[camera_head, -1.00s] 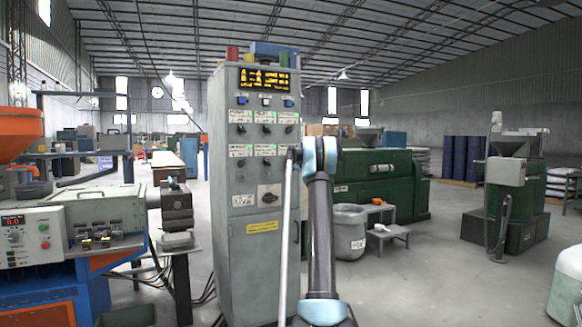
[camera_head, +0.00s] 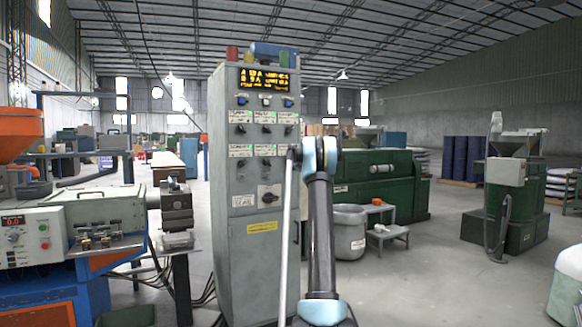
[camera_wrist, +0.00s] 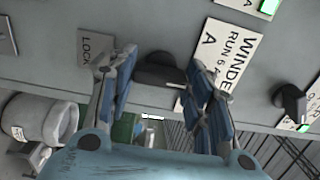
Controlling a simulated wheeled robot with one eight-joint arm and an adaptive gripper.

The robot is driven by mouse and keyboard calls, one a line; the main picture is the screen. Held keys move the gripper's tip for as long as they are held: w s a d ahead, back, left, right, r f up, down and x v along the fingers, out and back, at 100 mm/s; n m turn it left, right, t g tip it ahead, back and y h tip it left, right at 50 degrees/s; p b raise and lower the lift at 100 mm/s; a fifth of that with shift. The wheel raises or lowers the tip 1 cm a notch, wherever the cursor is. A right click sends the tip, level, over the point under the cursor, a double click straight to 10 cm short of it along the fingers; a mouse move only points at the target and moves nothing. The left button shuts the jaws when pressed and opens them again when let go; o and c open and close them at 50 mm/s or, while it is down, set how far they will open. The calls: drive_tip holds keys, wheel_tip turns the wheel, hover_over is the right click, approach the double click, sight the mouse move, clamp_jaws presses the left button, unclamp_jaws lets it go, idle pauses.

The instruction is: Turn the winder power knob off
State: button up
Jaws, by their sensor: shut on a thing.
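The winder knob (camera_wrist: 160,75), dark and bar-shaped, shows in the wrist view on the grey panel, beside a white label (camera_wrist: 222,60) reading "WINDE" and "RUN", partly covered by a finger. My gripper (camera_wrist: 160,60) has its blue fingers on either side of this knob and is shut on it. The knob's pointing direction is hard to read. In the head view the tall grey control cabinet (camera_head: 240,285) carries rows of knobs. My arm stands before its right edge, and my gripper cannot be made out there.
Another dark knob (camera_wrist: 290,103) sits to the right in the wrist view, with a lit green lamp (camera_wrist: 268,6) above. A "LOCK" plate (camera_wrist: 95,48) is at left. In the head view a grey bin (camera_head: 349,235) and small step stool (camera_head: 388,232) stand right of the cabinet.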

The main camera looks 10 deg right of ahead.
drive_tip(key=shift+a+f, duration=0.15)
drive_tip(key=o, duration=1)
drive_tip(key=shift+w, duration=0.1)
drive_tip(key=shift+o, duration=0.2)
drive_tip(key=shift+s+d, duration=0.3)
drive_tip(key=shift+s, duration=0.3)
drive_tip(key=v, duration=1)
drive_tip(key=shift+s, duration=0.35)
